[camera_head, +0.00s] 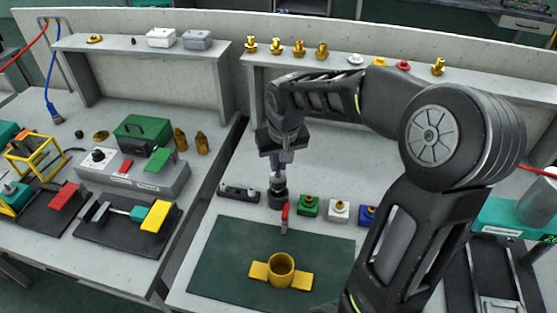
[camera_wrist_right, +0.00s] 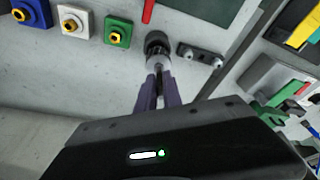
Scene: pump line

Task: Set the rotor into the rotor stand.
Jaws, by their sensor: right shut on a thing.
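My right gripper (camera_head: 279,168) points down over the right bench, its purple fingers shut on the rotor (camera_head: 277,183), a small silver-grey piece. The rotor also shows between the fingertips (camera_wrist_right: 155,80) in the right wrist view. Directly below it is a black round piece (camera_head: 277,200), seen as a dark ring (camera_wrist_right: 156,42) in the wrist view; it looks like the rotor stand. The rotor's lower end meets or overlaps this piece in both views; I cannot tell whether it is seated. My left gripper is out of view.
A dark bar fixture (camera_head: 239,192) stands close left of the black piece, a red handle (camera_head: 285,215) in front. Green (camera_head: 308,206), white (camera_head: 339,210) and blue blocks stand to the right. A yellow winged cup (camera_head: 281,270) sits on the green mat (camera_head: 215,268). Brass fittings line the back shelf.

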